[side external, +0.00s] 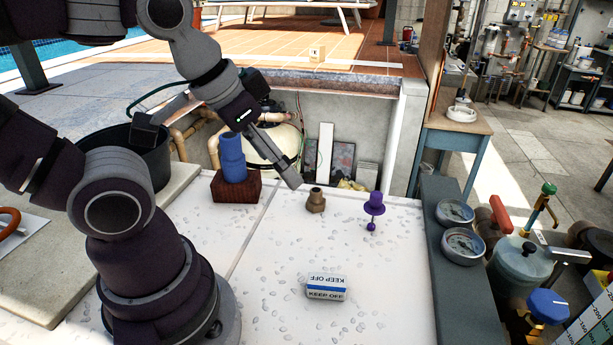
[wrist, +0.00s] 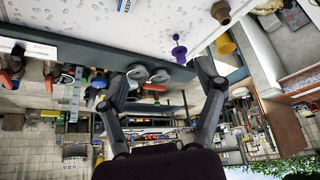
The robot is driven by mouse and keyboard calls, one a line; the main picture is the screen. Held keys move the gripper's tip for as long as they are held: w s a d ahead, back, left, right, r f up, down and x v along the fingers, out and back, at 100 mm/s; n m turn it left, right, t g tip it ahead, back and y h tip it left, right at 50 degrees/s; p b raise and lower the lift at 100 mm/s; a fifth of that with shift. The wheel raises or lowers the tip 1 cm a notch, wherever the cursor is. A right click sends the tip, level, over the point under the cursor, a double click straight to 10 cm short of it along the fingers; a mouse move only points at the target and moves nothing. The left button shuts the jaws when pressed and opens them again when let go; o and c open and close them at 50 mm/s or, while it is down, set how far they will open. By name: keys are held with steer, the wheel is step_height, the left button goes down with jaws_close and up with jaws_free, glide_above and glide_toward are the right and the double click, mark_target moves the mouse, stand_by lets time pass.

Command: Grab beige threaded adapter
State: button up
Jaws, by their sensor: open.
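The beige threaded adapter (side external: 316,200) is a small tan-brown fitting with a wider base, standing on the white speckled surface near its back edge. In the wrist view the adapter (wrist: 221,12) shows at the top right, above the right finger and outside the span of the fingers. My gripper (side external: 291,179) is just left of and above the adapter in the side view, apart from it. In the wrist view my gripper (wrist: 163,78) has its two fingers spread wide with nothing held between them.
A purple piece (side external: 374,207) stands right of the adapter. A KEEP OFF block (side external: 326,287) lies nearer the front. A blue fitting (side external: 232,158) sits on a dark red brick (side external: 236,187) at the left. The surface between is clear.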

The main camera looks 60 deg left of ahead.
steer(key=shift+c, duration=0.9)
steer(key=m+g, duration=0.6)
steer(key=m, duration=0.8)
glide_above(316, 190)
step_height(316, 190, down, 8)
steer(key=f, duration=0.1)
steer(key=shift+m, duration=0.3)
step_height(316, 190, down, 10)
steer(key=shift+a+f, duration=0.1)
steer(key=shift+f, duration=0.05)
steer(key=shift+c, duration=0.3)
